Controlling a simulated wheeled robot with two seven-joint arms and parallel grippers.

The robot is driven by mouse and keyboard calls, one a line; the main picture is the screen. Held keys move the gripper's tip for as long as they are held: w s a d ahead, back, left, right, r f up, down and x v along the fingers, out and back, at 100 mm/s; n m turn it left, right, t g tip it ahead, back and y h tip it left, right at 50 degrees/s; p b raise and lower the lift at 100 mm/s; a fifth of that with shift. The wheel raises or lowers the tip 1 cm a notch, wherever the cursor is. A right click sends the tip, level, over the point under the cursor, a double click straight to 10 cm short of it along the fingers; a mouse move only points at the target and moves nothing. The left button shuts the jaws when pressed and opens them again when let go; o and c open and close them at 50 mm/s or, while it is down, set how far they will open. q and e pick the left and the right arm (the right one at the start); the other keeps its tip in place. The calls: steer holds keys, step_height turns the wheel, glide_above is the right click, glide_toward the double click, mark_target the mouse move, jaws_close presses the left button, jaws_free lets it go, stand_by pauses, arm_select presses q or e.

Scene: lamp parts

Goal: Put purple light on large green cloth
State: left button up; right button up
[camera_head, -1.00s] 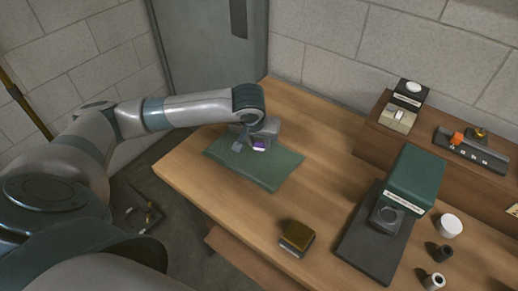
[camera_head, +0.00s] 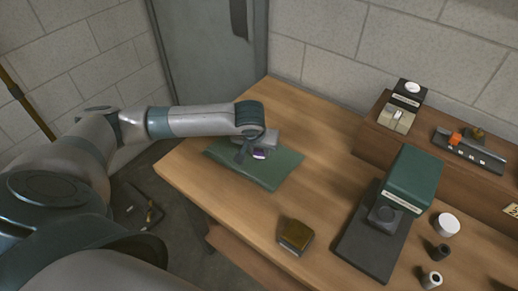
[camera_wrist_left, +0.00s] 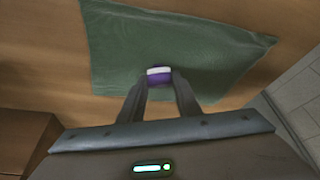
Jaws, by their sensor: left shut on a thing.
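The large green cloth (camera_head: 272,176) lies flat on the left part of the wooden table. It also shows in the left wrist view (camera_wrist_left: 120,45). My left gripper (camera_head: 257,151) is over the cloth, its fingers shut on the purple light (camera_head: 260,155). In the left wrist view the light (camera_wrist_left: 159,78), purple with a white band, sits between the two fingertips (camera_wrist_left: 160,82) with cloth behind it. I cannot tell whether the light touches the cloth. My right gripper is not in view.
A wooden shelf (camera_head: 440,150) runs along the back. The table between cloth and machine is clear.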

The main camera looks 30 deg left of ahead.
arm_select(q)
steer(key=shift+f, duration=0.2)
steer(key=shift+s+f, duration=0.2)
steer(key=shift+f, duration=0.15)
jaws_close()
steer(key=o, duration=1.1)
jaws_free()
steer(key=shift+o, duration=0.2)
steer(key=shift+w+f, duration=0.1)
steer(key=shift+w, duration=0.1)
steer(key=shift+r, duration=0.7)
steer(key=b+v, duration=0.1)
steer(key=v, duration=1.1)
